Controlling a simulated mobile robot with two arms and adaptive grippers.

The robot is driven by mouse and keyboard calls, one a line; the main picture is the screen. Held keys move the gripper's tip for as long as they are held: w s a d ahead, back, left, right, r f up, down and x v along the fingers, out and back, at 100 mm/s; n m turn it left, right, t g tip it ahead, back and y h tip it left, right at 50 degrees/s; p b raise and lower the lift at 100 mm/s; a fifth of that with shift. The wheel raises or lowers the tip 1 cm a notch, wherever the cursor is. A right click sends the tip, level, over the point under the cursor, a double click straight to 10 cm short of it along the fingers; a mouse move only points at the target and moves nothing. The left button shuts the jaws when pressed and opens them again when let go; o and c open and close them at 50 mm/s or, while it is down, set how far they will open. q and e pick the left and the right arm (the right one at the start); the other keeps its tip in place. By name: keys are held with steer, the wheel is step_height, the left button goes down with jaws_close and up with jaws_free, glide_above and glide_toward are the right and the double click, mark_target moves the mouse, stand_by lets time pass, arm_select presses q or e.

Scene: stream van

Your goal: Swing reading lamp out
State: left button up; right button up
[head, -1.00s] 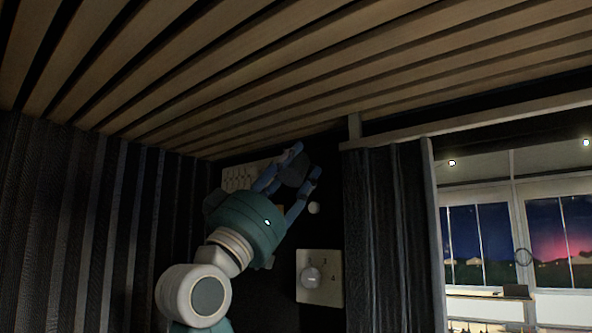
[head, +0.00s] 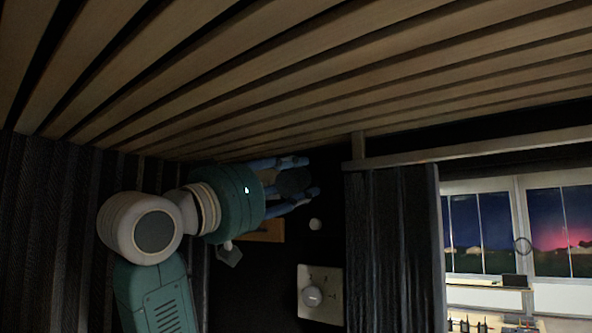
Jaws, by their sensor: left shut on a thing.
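My left gripper (head: 303,177) reaches in from the left, high in the dark corner under the slatted ceiling. Its blue fingers are shut around a dark, rounded piece (head: 293,181) that looks like the reading lamp's head. The lamp's arm and mount cannot be made out behind my gripper and in the dark. My right gripper is not in view.
A pale panel with a round knob (head: 312,297) is on the dark wall below the gripper. A small white round thing (head: 315,224) is just under the fingers. A dark curtain (head: 388,245) hangs to the right, beside windows (head: 480,230). Wooden slats (head: 300,80) run close above.

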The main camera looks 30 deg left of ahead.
arm_select(q)
steer(key=shift+w+f+g+p, duration=0.1)
steer(key=shift+f+g+p, duration=0.05)
steer(key=shift+g+p, duration=0.3)
steer(key=shift+f, duration=0.1)
steer(key=o, duration=1)
steer(key=shift+o, duration=0.4)
steer(key=shift+a, duration=0.15)
steer(key=shift+s, duration=0.25)
steer(key=v, duration=1.1)
steer(key=shift+s, duration=0.2)
